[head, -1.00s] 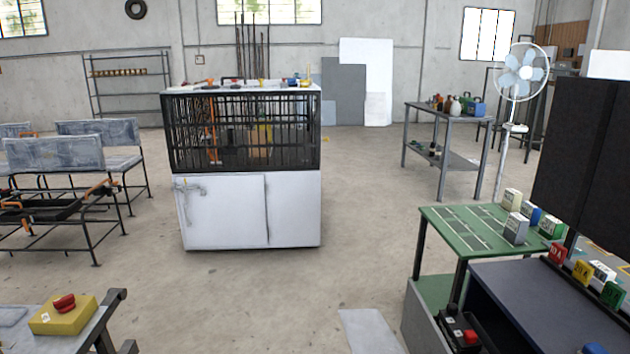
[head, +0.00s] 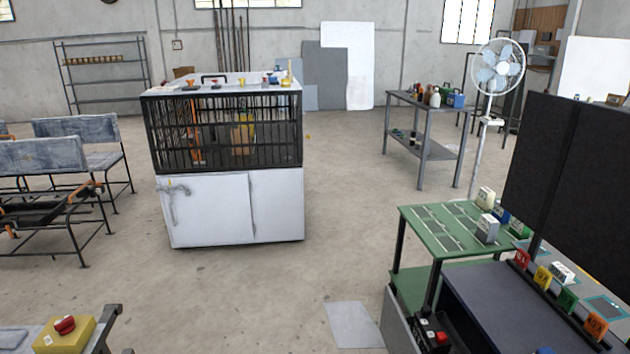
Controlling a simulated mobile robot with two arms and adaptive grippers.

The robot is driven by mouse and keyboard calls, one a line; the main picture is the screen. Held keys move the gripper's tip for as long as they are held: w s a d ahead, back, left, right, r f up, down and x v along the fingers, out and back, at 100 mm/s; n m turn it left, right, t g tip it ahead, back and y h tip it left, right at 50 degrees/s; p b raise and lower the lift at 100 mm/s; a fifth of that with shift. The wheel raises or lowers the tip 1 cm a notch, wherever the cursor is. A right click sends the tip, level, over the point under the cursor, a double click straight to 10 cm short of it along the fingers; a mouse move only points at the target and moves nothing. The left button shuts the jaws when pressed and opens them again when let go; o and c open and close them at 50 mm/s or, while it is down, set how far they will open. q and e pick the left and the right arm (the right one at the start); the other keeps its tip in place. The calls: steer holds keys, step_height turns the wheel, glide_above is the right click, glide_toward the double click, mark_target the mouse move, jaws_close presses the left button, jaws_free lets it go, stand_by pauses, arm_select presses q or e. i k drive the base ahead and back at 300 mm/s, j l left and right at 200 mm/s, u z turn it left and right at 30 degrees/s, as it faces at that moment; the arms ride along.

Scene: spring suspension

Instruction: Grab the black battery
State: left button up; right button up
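A black box-shaped thing with red and white parts on top (head: 430,334) is at the bottom right, beside the dark tabletop. It may be the black battery, but it is partly cut off by the bottom edge and I cannot tell for sure. Neither of my grippers shows in the head view.
A green table (head: 425,228) at right bears light-coloured blocks. Several coloured blocks, one red (head: 522,259), line the dark tabletop (head: 487,303) beside black panels (head: 536,165). A white cabinet (head: 235,208) stands left of centre. Open floor (head: 345,255) lies between.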

mark_target(427, 329)
steer(key=i+l+z, duration=0.1)
steer(key=z, duration=0.75)
steer(key=l, duration=0.1)
